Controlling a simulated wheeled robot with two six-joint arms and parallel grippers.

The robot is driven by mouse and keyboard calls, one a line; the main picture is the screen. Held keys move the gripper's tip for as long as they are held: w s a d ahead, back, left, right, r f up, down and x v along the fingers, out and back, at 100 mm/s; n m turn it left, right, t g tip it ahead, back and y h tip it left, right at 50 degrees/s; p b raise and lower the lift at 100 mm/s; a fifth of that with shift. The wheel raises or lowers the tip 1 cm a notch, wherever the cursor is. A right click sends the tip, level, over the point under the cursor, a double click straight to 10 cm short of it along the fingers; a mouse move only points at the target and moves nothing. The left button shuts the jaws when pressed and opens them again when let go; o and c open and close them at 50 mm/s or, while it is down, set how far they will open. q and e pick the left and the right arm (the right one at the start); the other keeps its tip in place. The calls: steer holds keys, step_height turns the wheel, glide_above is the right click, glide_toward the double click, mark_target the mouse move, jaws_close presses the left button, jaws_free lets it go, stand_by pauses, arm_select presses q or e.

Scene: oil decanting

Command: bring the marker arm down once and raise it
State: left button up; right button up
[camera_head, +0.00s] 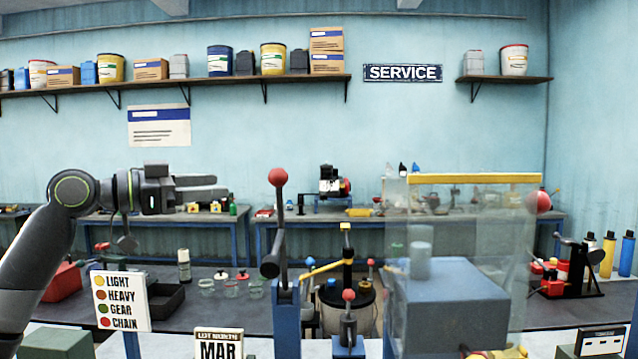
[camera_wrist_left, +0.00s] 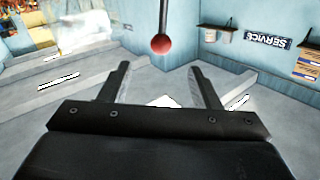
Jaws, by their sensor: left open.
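A tall dark lever with a red ball knob (camera_head: 278,177) stands upright on a blue post (camera_head: 287,320) near the middle of the head view. It looks like the marker arm, though no label on it confirms this. My left gripper (camera_head: 222,186) is open and empty, to the left of the knob at about its height, with a clear gap between them. In the left wrist view the red knob (camera_wrist_left: 162,44) shows beyond the gap between the open fingertips (camera_wrist_left: 160,72), on its rod. My right gripper does not show.
A clear-walled box with a yellow top bar (camera_head: 475,178) stands right of the lever. A shorter red-knobbed lever (camera_head: 348,296) is at front centre. A colour sign (camera_head: 121,301) and a MAR card (camera_head: 219,345) stand front left. The air between gripper and knob is free.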

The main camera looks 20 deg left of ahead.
mark_target(287, 177)
arm_select(q)
steer(key=p+x, duration=0.1)
steer(key=x, duration=0.1)
steer(key=p+x, duration=0.2)
steer(key=x, duration=0.1)
steer(key=r+p+x, duration=0.1)
steer(key=p+x, duration=0.1)
steer(key=x, duration=0.1)
steer(key=shift+w+d+r, duration=0.1)
steer(key=shift+w, duration=0.1)
steer(key=p+x, duration=0.3)
steer(key=x, duration=0.3)
steer(key=shift+w, duration=0.1)
steer(key=shift+w+d, duration=0.3)
steer(key=c, duration=1.1)
jaws_close()
steer(key=shift+f, duration=0.25)
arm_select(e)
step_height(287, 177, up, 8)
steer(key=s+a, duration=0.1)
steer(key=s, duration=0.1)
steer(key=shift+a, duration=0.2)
